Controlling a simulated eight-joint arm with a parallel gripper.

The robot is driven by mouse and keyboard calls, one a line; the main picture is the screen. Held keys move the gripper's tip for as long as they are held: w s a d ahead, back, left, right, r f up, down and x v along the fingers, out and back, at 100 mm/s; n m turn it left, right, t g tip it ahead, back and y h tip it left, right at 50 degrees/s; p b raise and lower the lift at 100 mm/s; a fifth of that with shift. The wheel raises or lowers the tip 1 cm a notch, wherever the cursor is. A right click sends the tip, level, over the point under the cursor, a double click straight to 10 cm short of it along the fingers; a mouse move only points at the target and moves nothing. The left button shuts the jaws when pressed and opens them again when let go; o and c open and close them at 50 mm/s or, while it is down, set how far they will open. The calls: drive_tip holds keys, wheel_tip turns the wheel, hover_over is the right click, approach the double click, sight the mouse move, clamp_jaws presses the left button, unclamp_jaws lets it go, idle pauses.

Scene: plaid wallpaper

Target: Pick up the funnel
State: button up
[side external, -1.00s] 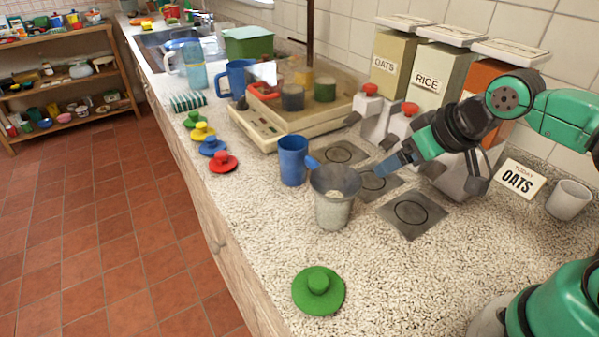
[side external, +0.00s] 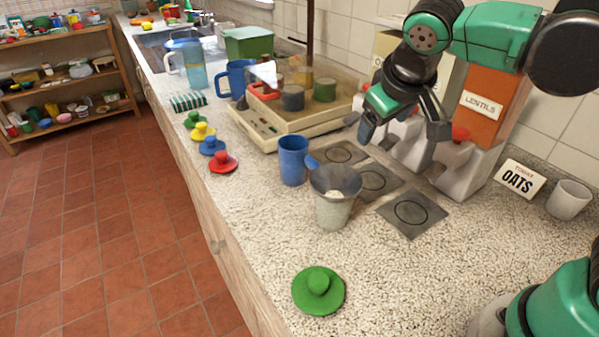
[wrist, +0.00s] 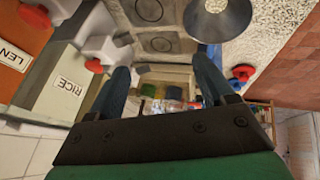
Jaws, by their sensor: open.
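In the wrist view the funnel's cone (wrist: 217,22) is at the top right, outside the fingers. My gripper (side external: 402,140) is open and empty, above and behind the funnel, by the dispensers. Its two blue-tipped fingers also show in the wrist view (wrist: 161,68).
A blue mug (side external: 293,160) stands close left of the funnel. Dispensers (side external: 468,165) line the wall behind. Dark square plates (side external: 412,214) lie to the right. A green lid (side external: 318,291) lies in front.

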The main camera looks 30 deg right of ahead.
sight(316, 173)
drive_tip(key=w+a+f+m+t+h, duration=0.1)
drive_tip(key=w+a+m+t+h, duration=0.3)
drive_tip(key=a+h, duration=0.6)
drive_tip(key=shift+g+y, duration=0.7)
drive_tip(key=shift+y, duration=0.1)
drive_tip(key=f, duration=0.9)
drive_tip(key=shift+w+f, duration=0.1)
drive_tip(key=shift+w, duration=0.3)
drive_tip(key=shift+x, duration=2.65)
clamp_jaws()
